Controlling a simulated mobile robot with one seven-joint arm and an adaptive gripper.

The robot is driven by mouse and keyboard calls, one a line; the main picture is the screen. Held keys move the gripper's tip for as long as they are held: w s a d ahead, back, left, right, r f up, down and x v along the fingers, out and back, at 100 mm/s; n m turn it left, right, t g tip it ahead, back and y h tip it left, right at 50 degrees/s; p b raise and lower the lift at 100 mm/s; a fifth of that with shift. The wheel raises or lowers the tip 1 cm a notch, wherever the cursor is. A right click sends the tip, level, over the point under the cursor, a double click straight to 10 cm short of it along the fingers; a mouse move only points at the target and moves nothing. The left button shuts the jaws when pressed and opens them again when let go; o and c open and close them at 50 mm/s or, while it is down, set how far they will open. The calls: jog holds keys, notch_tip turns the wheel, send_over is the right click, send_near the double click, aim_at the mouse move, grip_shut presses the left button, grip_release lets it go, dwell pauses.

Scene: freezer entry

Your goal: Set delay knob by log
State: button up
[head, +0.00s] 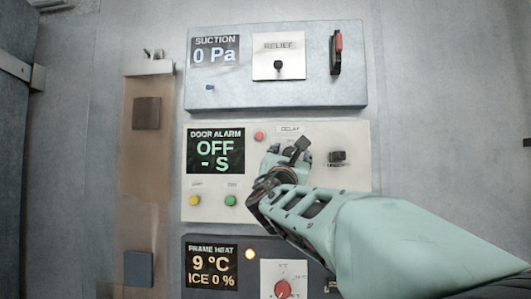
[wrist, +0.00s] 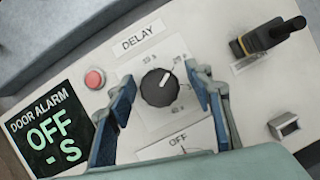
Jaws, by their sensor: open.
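The delay knob (wrist: 157,90) is round and black with a white pointer, below the DELAY label (wrist: 143,36) in the wrist view. Its pointer aims up and right, roughly toward the 25 s mark (wrist: 180,59). Marks for 15 s and 40 s and an OFF label also show around it. My gripper (wrist: 163,78) is open, with one finger on each side of the knob; I cannot tell whether either touches it. In the head view my gripper (head: 288,160) hides the knob. The door alarm display (head: 215,151) reads OFF and - S. I see no readable log.
A red button (wrist: 95,79) sits left of the knob and a black toggle lever (wrist: 268,38) to its right. Yellow and green buttons (head: 230,200) are low on the panel. The suction panel (head: 290,95) is above, the frame heat panel (head: 255,285) below.

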jog(key=shift+s, duration=0.2)
jog(key=c, duration=1.2)
jog(key=shift+o, duration=0.2)
